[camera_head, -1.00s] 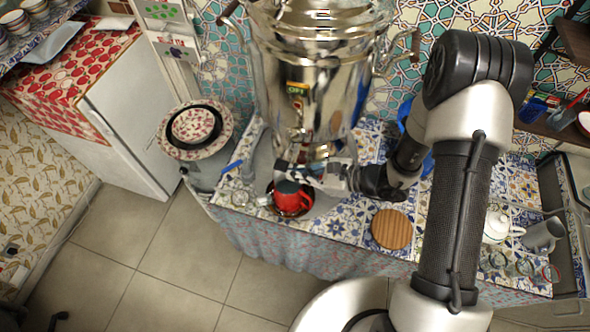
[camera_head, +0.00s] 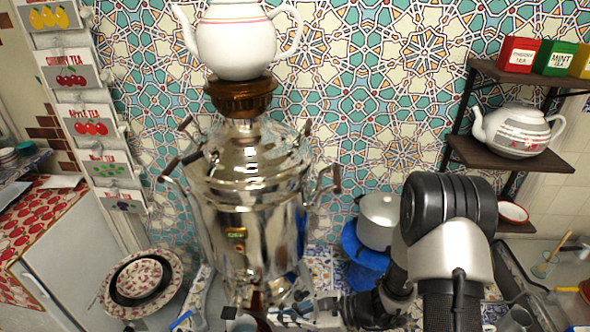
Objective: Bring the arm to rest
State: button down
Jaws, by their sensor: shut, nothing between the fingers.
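My arm enters at the lower right, its black and silver elbow raised in front of the wall. The forearm runs left to my gripper (camera_head: 287,314), which is low at the picture's bottom edge. It is just right of the tap area of the shiny samovar (camera_head: 240,215). The gripper is shut and empty; the picture's edge crops part of it. I cannot tell whether it touches the samovar. A white teapot (camera_head: 243,40) with coloured stripes sits on top of the samovar.
A white lidded pot (camera_head: 379,218) stands on a blue stand (camera_head: 362,258) left of my elbow. Wall shelves (camera_head: 488,153) at right hold a teapot (camera_head: 518,132) and tea boxes (camera_head: 517,54). Patterned bowls (camera_head: 139,282) stand at lower left, below tea cards (camera_head: 82,72).

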jog(key=s+d+r+n+g+h+b, duration=0.3)
jog(key=s+d+r+n+h+b, duration=0.15)
jog(key=s+r+n+b, duration=0.4)
jog(key=s+d+n+t+h+b, duration=0.3)
jog(key=s+d+n+h+b, duration=0.1)
jog(key=d, duration=0.3)
jog(key=s+d+n+t+h+b, duration=0.3)
jog(key=s+d+n+h, duration=0.1)
jog(key=d, duration=0.3)
jog(key=shift+s+r+n+t+h+b, duration=0.15)
jog(key=shift+s+n+t+h+b, duration=0.15)
jog(key=shift+n+h, duration=0.4)
